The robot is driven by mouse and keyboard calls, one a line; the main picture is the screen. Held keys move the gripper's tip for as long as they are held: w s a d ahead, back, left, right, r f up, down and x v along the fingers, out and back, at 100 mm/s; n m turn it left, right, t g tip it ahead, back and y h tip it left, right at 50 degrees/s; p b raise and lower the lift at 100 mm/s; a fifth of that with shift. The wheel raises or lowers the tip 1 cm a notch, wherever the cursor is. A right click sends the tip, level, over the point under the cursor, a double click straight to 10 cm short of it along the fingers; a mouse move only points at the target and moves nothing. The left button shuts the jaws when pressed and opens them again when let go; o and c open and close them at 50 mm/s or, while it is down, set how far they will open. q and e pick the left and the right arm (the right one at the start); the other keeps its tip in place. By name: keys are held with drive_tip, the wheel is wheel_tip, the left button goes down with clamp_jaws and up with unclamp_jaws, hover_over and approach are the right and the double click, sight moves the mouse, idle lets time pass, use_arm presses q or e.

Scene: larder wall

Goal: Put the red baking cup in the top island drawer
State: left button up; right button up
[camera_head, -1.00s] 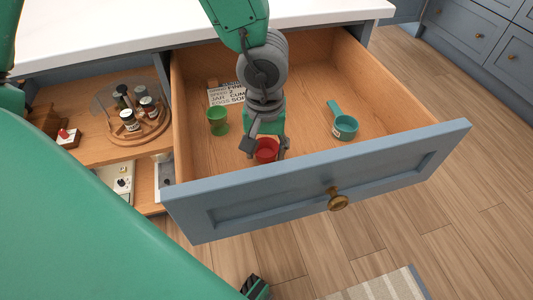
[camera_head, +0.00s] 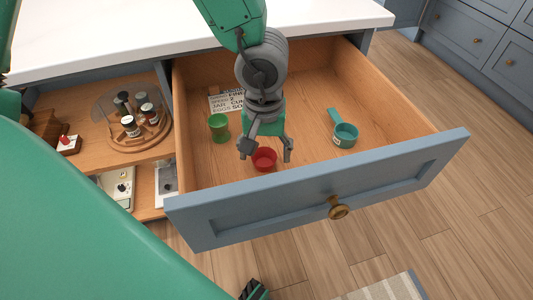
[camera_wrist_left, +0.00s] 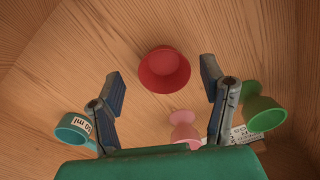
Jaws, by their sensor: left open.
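The red baking cup (camera_head: 264,159) is inside the open top island drawer (camera_head: 318,190), near its front panel. It also shows in the left wrist view (camera_wrist_left: 164,70), resting on the drawer's wooden floor. My left gripper (camera_head: 266,153) is over the drawer, its fingers spread on either side of the cup. In the left wrist view, gaps show between the cup and both fingers (camera_wrist_left: 162,78), so the gripper is open and empty. My right gripper is not recognizable in these views.
The drawer also holds a green cup (camera_head: 218,127), a teal measuring cup (camera_head: 345,132), a printed card (camera_head: 228,99) and a pink cup (camera_wrist_left: 185,130). Left of it, shelves hold a turntable (camera_head: 140,138) with several jars. A white countertop (camera_head: 120,38) lies behind.

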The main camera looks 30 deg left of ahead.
use_arm(q)
wheel_tip(320, 180, up, 10)
drive_tip(key=p, duration=0.4)
drive_tip(key=shift+f, duration=0.25)
